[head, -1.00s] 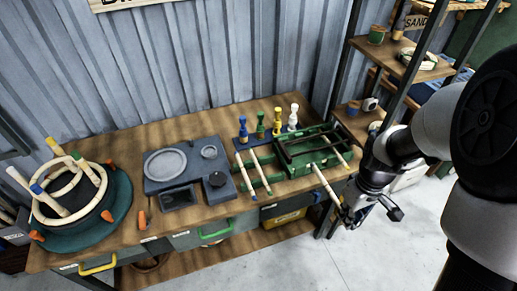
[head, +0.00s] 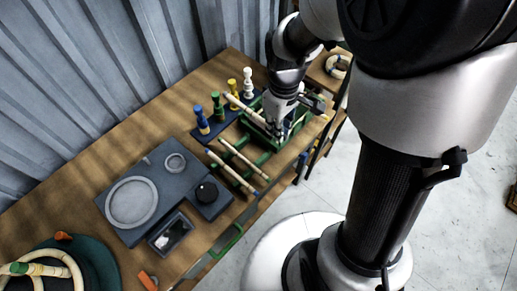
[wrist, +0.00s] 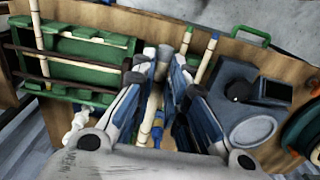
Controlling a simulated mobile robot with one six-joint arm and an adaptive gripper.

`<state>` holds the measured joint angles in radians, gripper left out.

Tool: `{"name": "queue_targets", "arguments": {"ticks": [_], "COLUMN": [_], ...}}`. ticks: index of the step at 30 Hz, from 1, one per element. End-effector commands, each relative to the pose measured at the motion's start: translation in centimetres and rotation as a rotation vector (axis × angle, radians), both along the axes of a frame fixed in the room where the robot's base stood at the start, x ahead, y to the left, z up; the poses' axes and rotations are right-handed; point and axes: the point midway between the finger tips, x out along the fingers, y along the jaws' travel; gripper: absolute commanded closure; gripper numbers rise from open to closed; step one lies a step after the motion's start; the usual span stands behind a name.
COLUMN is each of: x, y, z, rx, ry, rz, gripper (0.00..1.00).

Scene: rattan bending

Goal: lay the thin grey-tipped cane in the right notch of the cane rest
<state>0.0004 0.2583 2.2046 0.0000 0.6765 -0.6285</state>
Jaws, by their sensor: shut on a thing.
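My gripper (head: 279,125) is over the right part of the bench, beside the green tray. It is shut on a thin pale cane (head: 243,108), which slants up and left from the fingers in the head view. In the wrist view the held cane (wrist: 147,124) shows between the fingers (wrist: 163,85); its far end looks greyish there. The green cane rest (head: 264,158) lies just left of the gripper. Two pale canes lie across it, one with a green tip (wrist: 187,37) and one with a blue tip (wrist: 215,37).
A green tray (wrist: 68,72) with dark bars and a pale cane is close beside the gripper. A dark blue board with blue (head: 202,122), green, yellow and white (head: 248,82) pegs stands behind the rest. A grey fixture (head: 150,200) is left.

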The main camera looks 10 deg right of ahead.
Motion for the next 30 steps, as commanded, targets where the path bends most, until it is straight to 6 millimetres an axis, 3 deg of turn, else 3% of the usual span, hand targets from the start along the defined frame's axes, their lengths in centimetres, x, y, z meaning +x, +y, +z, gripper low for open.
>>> {"name": "queue_targets", "arguments": {"ticks": [3,12,23,30], "x": [-0.2,-0.2,-0.1,-0.1], "y": [0.0,0.0,0.0,0.0], "z": [-3.9,-11.6,-14.9,-18.2], "rx": [0.001,-0.001,0.000,0.000], "ry": [0.008,0.006,0.004,0.003], "rz": [0.000,0.000,0.000,0.000], "gripper": [1.00,1.00,1.00,1.00]}}
